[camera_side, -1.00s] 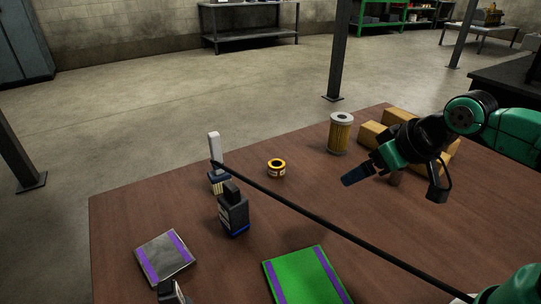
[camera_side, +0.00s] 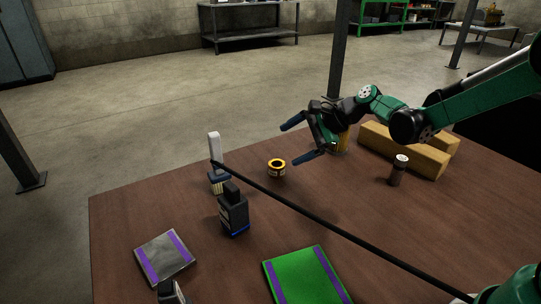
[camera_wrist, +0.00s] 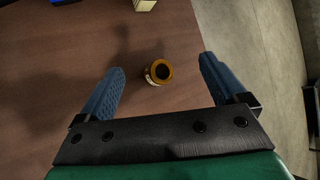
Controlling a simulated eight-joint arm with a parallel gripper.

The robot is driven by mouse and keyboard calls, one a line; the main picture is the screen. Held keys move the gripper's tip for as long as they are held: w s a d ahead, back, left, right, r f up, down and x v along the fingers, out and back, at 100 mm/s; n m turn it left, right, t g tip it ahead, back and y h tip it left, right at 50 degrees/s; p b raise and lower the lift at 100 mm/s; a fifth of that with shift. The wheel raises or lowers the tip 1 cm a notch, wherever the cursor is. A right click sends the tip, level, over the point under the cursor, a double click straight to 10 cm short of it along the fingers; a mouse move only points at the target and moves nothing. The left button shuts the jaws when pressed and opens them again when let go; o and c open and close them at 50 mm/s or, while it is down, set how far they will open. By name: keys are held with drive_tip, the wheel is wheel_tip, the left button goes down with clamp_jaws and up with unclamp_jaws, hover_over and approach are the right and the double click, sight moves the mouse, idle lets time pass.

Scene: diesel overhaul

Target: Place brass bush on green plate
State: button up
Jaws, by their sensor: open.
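The brass bush (camera_side: 276,168) is a short yellow ring with a dark bore and a pale label, standing on the brown table. It also shows in the wrist view (camera_wrist: 158,73), ahead of and between my fingers. My gripper (camera_side: 292,143) is open and empty, above the table to the right of the bush in the side view; it also shows in the wrist view (camera_wrist: 163,82). The green plate (camera_side: 304,277) with purple side strips lies flat at the near edge of the side view, with nothing on it.
A black bottle (camera_side: 233,211) and a brush (camera_side: 216,165) stand left of the bush. A grey plate with purple strips (camera_side: 165,258) lies near left. Wooden blocks (camera_side: 420,152), a small dark cylinder (camera_side: 398,171) and a partly hidden filter (camera_side: 343,143) are at right. A black bar crosses the side view.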

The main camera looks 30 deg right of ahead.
sight(281, 164)
drive_tip(key=w+f+m+y, duration=0.1)
drive_tip(key=f+m, duration=0.1)
drive_tip(key=w+d+f+m+y, duration=0.1)
drive_tip(key=f+m, duration=0.1)
drive_tip(key=w+f+m+t, duration=0.1)
drive_tip(key=f+m, duration=0.2)
drive_tip(key=shift+w+d+y, duration=0.3)
drive_tip(key=shift+w+y, duration=0.05)
drive_tip(key=shift+y, duration=0.05)
drive_tip(key=shift+f+m+y, duration=0.3)
drive_tip(key=shift+f+m, duration=0.25)
drive_tip(key=shift+m, duration=0.15)
drive_tip(key=shift+x, duration=2.75)
drive_tip(key=shift+w+d, duration=0.1)
drive_tip(key=shift+w, duration=0.05)
drive_tip(key=shift+t, duration=0.3)
clamp_jaws()
